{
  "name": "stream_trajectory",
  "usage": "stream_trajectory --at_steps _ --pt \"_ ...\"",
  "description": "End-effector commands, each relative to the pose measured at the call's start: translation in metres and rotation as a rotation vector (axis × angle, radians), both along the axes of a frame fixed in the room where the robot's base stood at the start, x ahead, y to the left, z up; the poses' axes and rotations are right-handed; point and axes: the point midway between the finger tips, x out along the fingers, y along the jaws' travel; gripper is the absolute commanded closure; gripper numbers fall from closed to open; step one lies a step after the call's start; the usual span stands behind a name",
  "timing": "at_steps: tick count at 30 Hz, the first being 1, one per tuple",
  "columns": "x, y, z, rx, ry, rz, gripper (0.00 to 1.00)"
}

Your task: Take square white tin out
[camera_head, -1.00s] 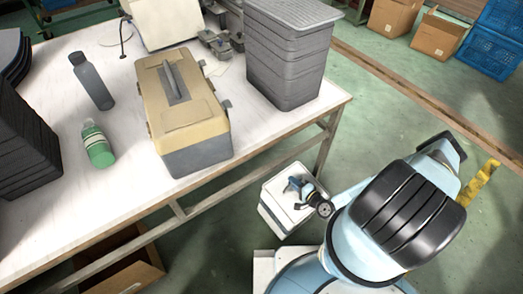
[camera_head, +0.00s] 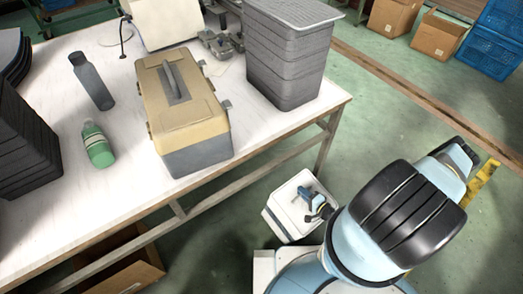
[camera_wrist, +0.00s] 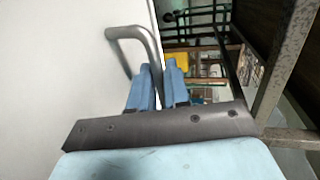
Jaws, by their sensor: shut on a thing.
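The square white tin (camera_head: 281,222) is a pale box with a light top, beside the front edge of the table, low and close to my base. My gripper (camera_head: 307,194) is over its top face. In the wrist view, the tin's white face (camera_wrist: 60,60) fills the left side, with a grey bent handle (camera_wrist: 143,33) on it. My two blue fingers (camera_wrist: 157,86) are shut on the handle, whose lower end passes between them. The tin's underside is hidden, so I cannot tell whether it touches anything below.
The white table (camera_head: 130,195) carries a beige and grey toolbox (camera_head: 190,115), a stack of grey trays (camera_head: 285,65), a green bottle (camera_head: 97,146) and a grey bottle (camera_head: 92,82). Table legs and a rail run close to the tin. Green floor lies open to the right.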

Motion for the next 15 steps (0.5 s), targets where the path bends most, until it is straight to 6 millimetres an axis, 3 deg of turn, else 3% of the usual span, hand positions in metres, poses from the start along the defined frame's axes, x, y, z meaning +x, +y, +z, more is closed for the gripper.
stream_trajectory --at_steps 15 --pt "-0.031 -0.018 -0.001 0.002 0.005 0.002 1.00"
